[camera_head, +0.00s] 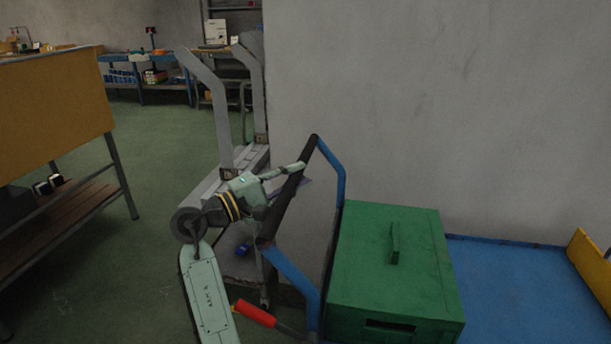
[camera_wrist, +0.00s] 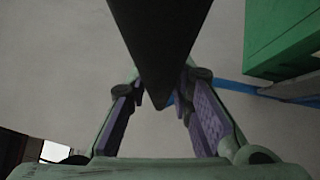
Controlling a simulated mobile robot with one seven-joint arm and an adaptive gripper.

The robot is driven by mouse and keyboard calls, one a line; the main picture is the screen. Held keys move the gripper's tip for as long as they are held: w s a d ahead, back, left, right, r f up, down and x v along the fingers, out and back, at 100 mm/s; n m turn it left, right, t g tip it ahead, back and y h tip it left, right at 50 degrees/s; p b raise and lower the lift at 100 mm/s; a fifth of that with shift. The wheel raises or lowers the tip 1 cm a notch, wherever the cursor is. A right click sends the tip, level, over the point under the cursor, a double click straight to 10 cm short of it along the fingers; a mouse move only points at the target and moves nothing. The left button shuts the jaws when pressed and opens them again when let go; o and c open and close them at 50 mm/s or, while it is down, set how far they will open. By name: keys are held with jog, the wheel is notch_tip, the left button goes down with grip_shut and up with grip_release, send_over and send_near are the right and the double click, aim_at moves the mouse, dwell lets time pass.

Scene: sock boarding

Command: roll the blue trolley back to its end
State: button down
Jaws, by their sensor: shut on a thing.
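The blue trolley stands against the grey wall. Its blue tubular handle (camera_head: 291,270) rises at the near-left end, with a dark grip bar (camera_head: 286,204) along the top. Its blue deck (camera_head: 505,285) runs to the right behind a green box. My gripper (camera_head: 297,175) reaches in from the left and is shut on the dark grip bar. In the wrist view the bar (camera_wrist: 160,40) runs down between the purple-padded fingers of my gripper (camera_wrist: 162,95). The trolley's wheels are not visible.
A green lidded box (camera_head: 395,265) sits on the deck, and a yellow panel (camera_head: 592,262) stands at the far right. A red-handled lever (camera_head: 255,313) sticks out low by the handle. A grey metal frame (camera_head: 212,85) stands behind my arm. A workbench (camera_head: 60,100) is at left, with green floor between.

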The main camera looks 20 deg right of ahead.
jog(key=shift+w+a, duration=0.45)
jog(key=shift+a, duration=0.25)
jog(key=shift+w+a, duration=0.1)
jog(key=shift+a, duration=0.05)
jog(key=c, duration=1.8)
grip_release()
jog(key=shift+c, duration=0.2)
jog(key=shift+o, duration=1.3)
jog(key=shift+w+a, duration=0.1)
jog(key=shift+a, duration=0.1)
jog(key=shift+o, duration=0.8)
jog(key=shift+d, duration=0.2)
jog(key=shift+s, duration=0.2)
jog(key=v, duration=1.2)
